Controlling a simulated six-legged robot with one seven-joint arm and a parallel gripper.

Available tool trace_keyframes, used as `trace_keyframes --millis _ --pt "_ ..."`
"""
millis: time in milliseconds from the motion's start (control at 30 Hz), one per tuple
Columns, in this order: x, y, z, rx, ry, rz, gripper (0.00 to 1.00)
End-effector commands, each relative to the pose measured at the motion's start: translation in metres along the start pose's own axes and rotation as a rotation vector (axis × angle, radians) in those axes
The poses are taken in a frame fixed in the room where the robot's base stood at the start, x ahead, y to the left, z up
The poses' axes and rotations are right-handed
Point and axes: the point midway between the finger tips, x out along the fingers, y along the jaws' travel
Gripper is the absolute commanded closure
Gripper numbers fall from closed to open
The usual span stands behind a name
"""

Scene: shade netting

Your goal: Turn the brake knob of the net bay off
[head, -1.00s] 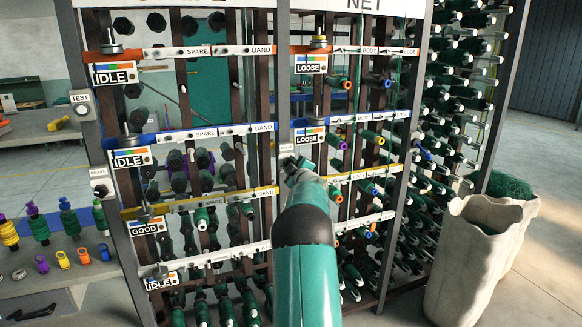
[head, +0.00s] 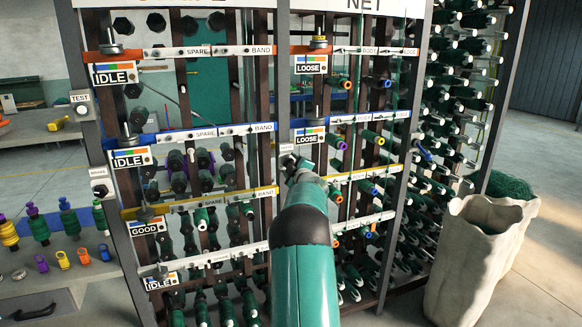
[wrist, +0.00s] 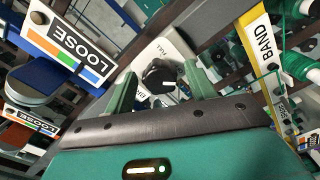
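The net bay's brake knob (wrist: 158,78) is black with a white mark and sits on a pale plate (wrist: 178,47) that reads FULL, in the wrist view. My gripper (wrist: 160,85) is open, with one green finger on each side of the knob. I cannot tell whether the fingers touch it. In the head view my gripper (head: 293,163) is at the middle post, just below a small label plate (head: 286,148), and hides the knob. The net bay (head: 365,120) is the right half of the rack.
LOOSE signs (head: 310,137) hang beside the post; one (wrist: 70,45) is close to the gripper in the wrist view. A yellow BAND rail (wrist: 262,50) is on the other side. Another brake knob (head: 100,189) is on the left post. A pale sack (head: 470,255) stands right.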

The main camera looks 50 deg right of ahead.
Motion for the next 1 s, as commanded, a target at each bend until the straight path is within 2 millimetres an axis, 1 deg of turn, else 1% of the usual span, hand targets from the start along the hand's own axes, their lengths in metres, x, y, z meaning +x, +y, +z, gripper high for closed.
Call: trace_keyframes --millis 200,267,367,567,800,900,1000 --pt "-0.003 0.000 0.000 0.001 0.000 0.000 0.45" --pt "-0.007 0.000 0.000 0.001 0.000 0.000 0.45" --pt "-0.019 0.001 0.000 0.002 -0.001 0.000 0.45" --pt "-0.054 0.001 -0.001 0.003 -0.001 0.001 0.45" --pt "-0.104 0.001 0.000 0.001 -0.001 0.001 0.45" --pt "-0.121 0.001 0.000 0.002 -0.001 0.001 0.45" --pt "-0.132 0.000 0.000 0.001 0.000 0.000 0.45"
